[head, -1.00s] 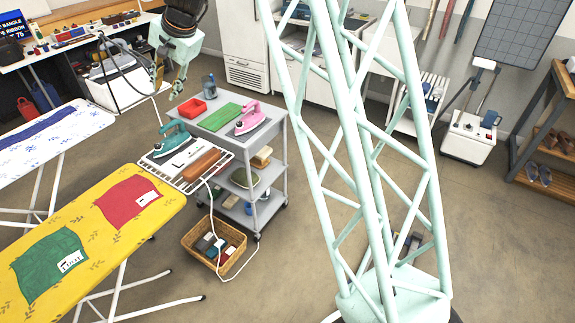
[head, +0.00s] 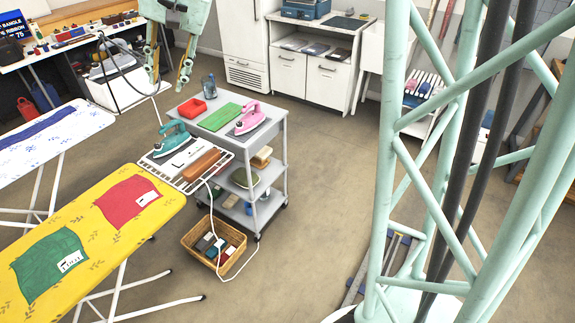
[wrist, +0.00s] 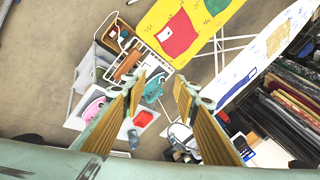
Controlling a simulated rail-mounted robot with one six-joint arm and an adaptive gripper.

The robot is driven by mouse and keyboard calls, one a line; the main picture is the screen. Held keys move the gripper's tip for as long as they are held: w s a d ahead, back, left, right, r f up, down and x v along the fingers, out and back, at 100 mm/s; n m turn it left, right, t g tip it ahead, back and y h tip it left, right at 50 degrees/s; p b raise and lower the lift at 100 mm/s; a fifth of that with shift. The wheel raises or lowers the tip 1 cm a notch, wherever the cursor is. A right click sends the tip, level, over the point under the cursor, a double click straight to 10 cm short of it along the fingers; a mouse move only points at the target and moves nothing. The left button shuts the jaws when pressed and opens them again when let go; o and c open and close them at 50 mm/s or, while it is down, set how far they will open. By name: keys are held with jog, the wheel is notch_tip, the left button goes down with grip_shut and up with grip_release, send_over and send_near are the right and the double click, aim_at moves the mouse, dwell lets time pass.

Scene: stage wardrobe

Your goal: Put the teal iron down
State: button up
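The teal iron (head: 175,134) rests on the wire rack (head: 160,166) at the end of the yellow ironing board (head: 100,222). It also shows in the wrist view (wrist: 153,91), beyond and between my fingers. My gripper (head: 169,88) is open and empty, its two fingers pointing down and well apart. In the head view it hangs above and slightly left of the iron, clear of it. The wrist view shows the open gripper (wrist: 160,82) with nothing between the fingertips. A white item and a brown block (head: 201,165) lie on the rack beside the iron.
A grey trolley (head: 271,136) adjoins the rack, holding a pink iron (head: 249,119), a green mat (head: 220,117) and a red tray (head: 192,106). A basket (head: 231,263) with a white cord beside it stands on the floor. A white-and-blue ironing board (head: 50,141) is at left. Floor right of the trolley is clear.

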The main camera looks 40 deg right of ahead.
jog(key=s+r+n, duration=0.2)
jog(key=s, duration=0.8)
jog(key=s+r+n, duration=0.1)
jog(key=s+r, duration=0.1)
jog(key=s, duration=0.8)
jog(key=s+d+f+n+h, duration=0.1)
jog(key=s+d+f, duration=0.1)
jog(key=s, duration=0.9)
jog(key=s+d+f+n+g+h, duration=0.1)
jog(key=s+d+n, duration=0.1)
jog(key=s, duration=1)
jog(key=shift+s+f+n+h, duration=0.25)
jog(key=shift+f+n+h, duration=0.05)
jog(key=shift+f, duration=0.05)
jog(key=shift+o, duration=0.2)
jog(key=shift+w+r, duration=0.1)
jog(key=shift+r, duration=0.05)
